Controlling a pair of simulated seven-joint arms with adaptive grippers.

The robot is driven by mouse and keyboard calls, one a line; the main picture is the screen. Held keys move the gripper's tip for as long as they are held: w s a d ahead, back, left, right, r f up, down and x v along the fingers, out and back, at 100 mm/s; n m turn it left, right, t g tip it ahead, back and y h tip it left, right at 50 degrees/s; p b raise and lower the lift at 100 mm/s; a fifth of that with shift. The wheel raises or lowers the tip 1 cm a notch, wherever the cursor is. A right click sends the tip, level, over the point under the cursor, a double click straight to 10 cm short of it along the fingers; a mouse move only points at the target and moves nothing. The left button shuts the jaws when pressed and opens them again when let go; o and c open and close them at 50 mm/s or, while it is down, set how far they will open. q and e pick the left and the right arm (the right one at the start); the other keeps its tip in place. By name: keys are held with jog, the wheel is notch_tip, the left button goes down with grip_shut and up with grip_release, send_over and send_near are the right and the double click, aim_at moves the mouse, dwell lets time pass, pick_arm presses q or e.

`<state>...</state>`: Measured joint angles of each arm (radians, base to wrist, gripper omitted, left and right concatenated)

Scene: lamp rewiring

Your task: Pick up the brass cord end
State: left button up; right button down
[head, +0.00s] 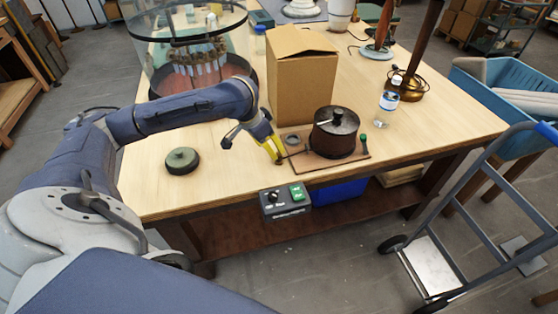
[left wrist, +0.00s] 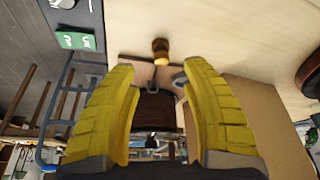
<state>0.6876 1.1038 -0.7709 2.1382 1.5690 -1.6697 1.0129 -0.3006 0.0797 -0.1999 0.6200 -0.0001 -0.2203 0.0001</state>
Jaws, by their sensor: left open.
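The brass cord end (left wrist: 161,47) is a small brass-coloured cylinder in the left wrist view, just beyond and between the fingertips. My left gripper (head: 276,151) has yellow fingers and is low over the table, at the left edge of a brown board (head: 300,164). It also shows in the left wrist view (left wrist: 158,68), open with nothing between its fingers. In the head view I cannot make out the cord end beside the fingers. A dark brown drum (head: 335,135) with a knobbed lid stands on the board; it shows in the left wrist view (left wrist: 155,115). My right gripper is not in view.
A cardboard box (head: 300,90) stands close behind the gripper. A control box (head: 285,200) with a green button is at the table's front edge. Bare table (head: 225,180) lies left of the board.

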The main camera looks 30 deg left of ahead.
aim_at(278, 161)
pick_arm(q)
jog(key=shift+x, duration=4.2)
jog(key=shift+w, duration=0.15)
grip_shut()
